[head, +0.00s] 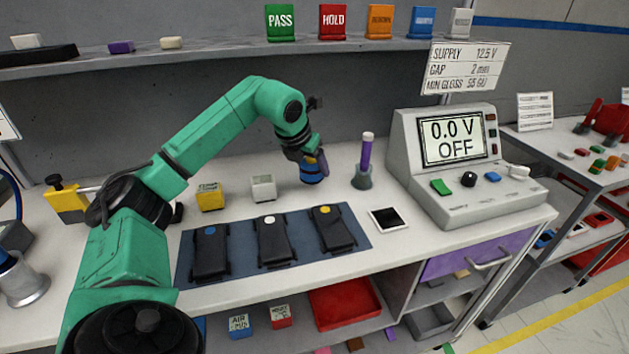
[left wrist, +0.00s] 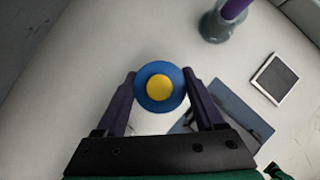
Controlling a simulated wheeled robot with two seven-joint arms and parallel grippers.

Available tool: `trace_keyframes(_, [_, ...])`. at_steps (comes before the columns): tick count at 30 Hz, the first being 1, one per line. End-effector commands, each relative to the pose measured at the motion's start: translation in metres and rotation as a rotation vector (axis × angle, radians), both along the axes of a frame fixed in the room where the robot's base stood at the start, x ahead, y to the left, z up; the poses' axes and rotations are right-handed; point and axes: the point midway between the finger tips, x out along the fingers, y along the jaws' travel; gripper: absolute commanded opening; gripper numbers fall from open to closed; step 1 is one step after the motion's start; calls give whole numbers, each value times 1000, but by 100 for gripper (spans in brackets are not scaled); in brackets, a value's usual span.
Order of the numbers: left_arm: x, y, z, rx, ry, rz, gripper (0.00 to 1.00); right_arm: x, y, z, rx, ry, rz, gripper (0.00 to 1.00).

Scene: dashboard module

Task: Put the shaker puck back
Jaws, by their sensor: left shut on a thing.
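A blue round piece with a yellow centre, which looks like the shaker puck (left wrist: 177,101), sits between the two fingers of my left gripper (left wrist: 159,76) in the left wrist view. In the head view the blue piece (head: 312,175) is below my left gripper (head: 314,160), at the back of the white bench. The gripper points down and is shut on it. I cannot tell whether its underside touches the bench. My right gripper is not in view.
A grey stand with a purple stick (head: 363,178) is close on the right. A white cube (head: 263,188) and a yellow cube (head: 210,197) are on the left. A blue mat (head: 361,236) with three dark modules lies in front. A meter (head: 450,160) stands at right.

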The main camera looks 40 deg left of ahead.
Motion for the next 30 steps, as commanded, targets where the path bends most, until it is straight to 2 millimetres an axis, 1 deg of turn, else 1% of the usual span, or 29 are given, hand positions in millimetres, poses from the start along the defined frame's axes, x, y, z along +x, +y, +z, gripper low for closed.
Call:
trace_keyframes(1, [0, 0, -11, 0, 2, -1, 0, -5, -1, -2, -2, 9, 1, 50])
trace_keyframes(2, [-1, 0, -17, 0, 2, -1, 0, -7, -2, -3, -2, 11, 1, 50])
trace_keyframes(4, [0, 0, -29, 0, 2, 0, 0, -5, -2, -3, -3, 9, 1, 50])
trace_keyframes(6, [0, -1, -36, -2, 0, -1, 0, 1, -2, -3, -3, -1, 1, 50])
trace_keyframes(10, [0, -1, -37, -2, -1, -2, 0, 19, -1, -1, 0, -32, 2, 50])
trace_keyframes(14, [0, -1, -39, -2, 0, -2, 0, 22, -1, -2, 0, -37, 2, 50])
trace_keyframes(15, [0, -1, -40, -2, 2, -2, 78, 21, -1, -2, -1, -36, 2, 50])
trace_keyframes(17, [0, -1, -39, -2, 2, -2, 100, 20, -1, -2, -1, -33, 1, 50])
trace_keyframes(23, [0, -1, -39, -2, 2, -2, 100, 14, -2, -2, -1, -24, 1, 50])
trace_keyframes(26, [-1, -1, -35, -1, 0, -2, 100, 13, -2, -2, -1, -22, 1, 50])
trace_keyframes(29, [-8, -2, -22, 0, -2, -2, 100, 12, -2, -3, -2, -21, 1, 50])
trace_keyframes(30, [-12, -3, -15, 1, -4, -2, 100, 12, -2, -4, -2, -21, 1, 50])
